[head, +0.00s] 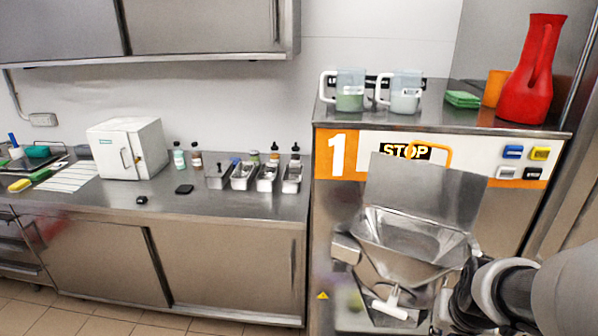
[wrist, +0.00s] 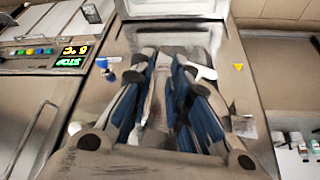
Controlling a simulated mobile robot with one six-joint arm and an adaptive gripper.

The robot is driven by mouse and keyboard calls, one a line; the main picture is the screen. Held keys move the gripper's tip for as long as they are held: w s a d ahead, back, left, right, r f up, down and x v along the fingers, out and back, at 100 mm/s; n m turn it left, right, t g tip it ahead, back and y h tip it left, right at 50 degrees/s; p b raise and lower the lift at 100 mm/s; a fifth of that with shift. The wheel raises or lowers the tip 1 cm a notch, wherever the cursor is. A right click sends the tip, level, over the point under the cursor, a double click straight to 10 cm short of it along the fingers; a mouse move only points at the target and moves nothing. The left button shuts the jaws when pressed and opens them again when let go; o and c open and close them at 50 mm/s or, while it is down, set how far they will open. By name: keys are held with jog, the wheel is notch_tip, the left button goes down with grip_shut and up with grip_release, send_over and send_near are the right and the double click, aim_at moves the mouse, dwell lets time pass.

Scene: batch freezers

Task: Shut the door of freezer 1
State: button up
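Freezer 1 (head: 336,215) is a steel machine with an orange band and a large "1". Its front door carries a steel hopper (head: 412,238), with a flat grey panel (head: 425,190) upright behind it and a white T-shaped handle (head: 391,305) below. The door looks turned at an angle to the freezer front; how far is unclear. My arm comes in from the right, and my gripper is mostly hidden beside the hopper. In the wrist view, my gripper (wrist: 162,64) has its blue-padded fingers a little apart, with nothing clearly held. A white handle piece (wrist: 202,72) shows right of the fingertips.
On top of the freezer stand two measuring jugs (head: 350,92), green cloths (head: 462,99) and a red pitcher (head: 530,75). The counter (head: 225,203) to the left holds a white box (head: 127,148), bottles and metal trays (head: 243,177). Open floor (head: 100,318) lies at lower left.

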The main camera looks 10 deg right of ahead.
jog(key=shift+w+d+f, duration=0.1)
jog(key=shift+f, duration=0.25)
jog(key=shift+c, duration=0.8)
jog(key=b+x, duration=0.3)
jog(key=x, duration=0.7)
jog(key=shift+b, duration=0.4)
grip_shut()
jog(key=shift+w+d+r, duration=0.3)
jog(key=shift+w+d, duration=0.2)
jog(key=shift+w, duration=0.3)
jog(key=shift+w+d+r, duration=0.35)
jog(key=shift+w+d, duration=0.1)
jog(key=shift+w, duration=0.3)
jog(key=shift+w, duration=0.1)
